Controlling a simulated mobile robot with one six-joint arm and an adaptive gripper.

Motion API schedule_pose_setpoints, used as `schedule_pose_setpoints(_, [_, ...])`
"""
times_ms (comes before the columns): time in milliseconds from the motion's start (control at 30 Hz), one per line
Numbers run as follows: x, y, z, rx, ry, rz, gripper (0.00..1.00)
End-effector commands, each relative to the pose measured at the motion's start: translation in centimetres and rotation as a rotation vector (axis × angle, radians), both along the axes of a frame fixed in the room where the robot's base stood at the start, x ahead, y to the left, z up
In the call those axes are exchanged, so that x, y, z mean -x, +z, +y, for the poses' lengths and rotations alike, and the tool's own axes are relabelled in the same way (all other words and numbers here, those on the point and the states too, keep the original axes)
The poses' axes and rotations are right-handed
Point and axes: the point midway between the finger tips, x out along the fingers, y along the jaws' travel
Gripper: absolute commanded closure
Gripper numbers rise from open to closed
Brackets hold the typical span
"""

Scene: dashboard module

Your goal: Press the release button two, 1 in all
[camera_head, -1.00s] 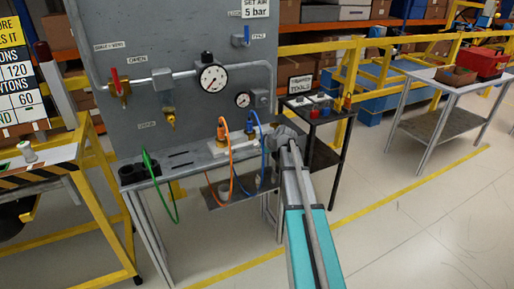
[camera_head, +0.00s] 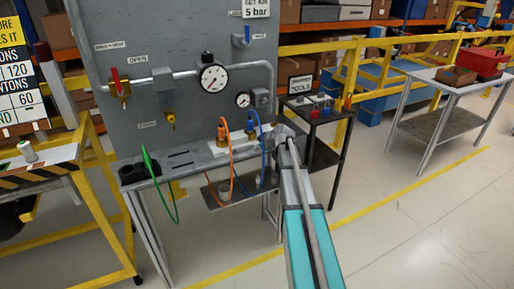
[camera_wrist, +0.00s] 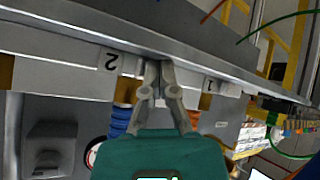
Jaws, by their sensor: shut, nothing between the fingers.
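A pale manifold block (camera_head: 205,146) sits on the bench, with an orange-hose coupling (camera_head: 222,134) and a blue-hose coupling (camera_head: 250,126). In the wrist view, a label "2" (camera_wrist: 110,62) lies left of my gripper (camera_wrist: 160,66) and a label "1" (camera_wrist: 208,88) lies right, both upside down. My gripper is shut and empty, its fingertips close to the grey edge between the labels; contact cannot be told. A blue ribbed part (camera_wrist: 120,121) shows left of the fingers. I cannot make out release button two. My arm hides part of the bench's right end in the head view.
A grey panel (camera_head: 185,40) with a gauge (camera_head: 213,78), pipe and valves stands behind the bench. A green hose (camera_head: 152,165) loops at the left. A black tool stand (camera_head: 335,125) is close on the right.

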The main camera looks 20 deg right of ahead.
Motion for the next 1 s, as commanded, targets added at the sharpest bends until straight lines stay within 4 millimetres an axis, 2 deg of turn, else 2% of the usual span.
schedule_pose_setpoints(667, [2.4, -0.5, -0.7, 0.009, -0.002, 0.011, 1.00])
schedule_pose_setpoints(1000, [2.4, -0.4, -0.7, 0.005, -0.003, 0.007, 1.00])
